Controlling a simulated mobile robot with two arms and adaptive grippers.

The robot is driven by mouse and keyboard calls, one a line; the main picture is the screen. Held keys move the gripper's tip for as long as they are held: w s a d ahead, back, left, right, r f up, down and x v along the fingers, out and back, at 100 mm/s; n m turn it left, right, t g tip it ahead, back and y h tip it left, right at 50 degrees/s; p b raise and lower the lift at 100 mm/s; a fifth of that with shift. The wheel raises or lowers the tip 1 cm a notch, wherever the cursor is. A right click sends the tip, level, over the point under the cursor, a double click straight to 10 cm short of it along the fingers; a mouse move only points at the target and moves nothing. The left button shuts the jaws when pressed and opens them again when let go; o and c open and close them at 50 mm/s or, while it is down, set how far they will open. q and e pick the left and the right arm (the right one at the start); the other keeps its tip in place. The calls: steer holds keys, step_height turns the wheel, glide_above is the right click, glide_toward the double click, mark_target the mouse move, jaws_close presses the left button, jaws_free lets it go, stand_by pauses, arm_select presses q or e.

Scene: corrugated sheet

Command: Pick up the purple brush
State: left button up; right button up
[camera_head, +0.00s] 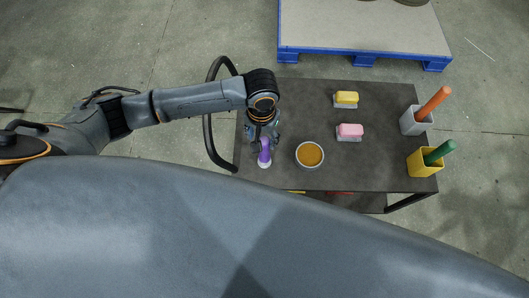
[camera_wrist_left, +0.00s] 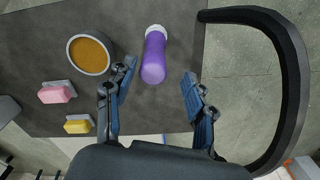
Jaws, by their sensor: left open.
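The purple brush (camera_head: 264,154) is at the left end of the dark cart top, with a whitish head at its near end. In the left wrist view the purple brush (camera_wrist_left: 154,57) has its rounded handle end toward my gripper. My left gripper (camera_head: 263,140) is over the far part of the brush and partly hides it in the head view. In the left wrist view my left gripper (camera_wrist_left: 159,72) is open. Its fingers lie on either side of the handle end, with gaps on both sides. Contact does not show. My right gripper is not in view.
A bowl of orange-brown content (camera_head: 310,154) stands right of the brush. A pink-topped block (camera_head: 350,130) and a yellow-topped block (camera_head: 346,98) lie beyond. Grey (camera_head: 409,122) and yellow (camera_head: 421,165) holders stand at the right. A black cart handle (camera_wrist_left: 295,80) is beside my gripper.

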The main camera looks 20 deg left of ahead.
mark_target(265, 152)
arm_select(q)
steer(key=shift+d+f, duration=0.2)
steer(key=shift+f, duration=1.4)
steer(key=shift+d+f, duration=0.2)
steer(key=shift+f, duration=1.35)
steer(key=shift+c, duration=0.4)
jaws_close()
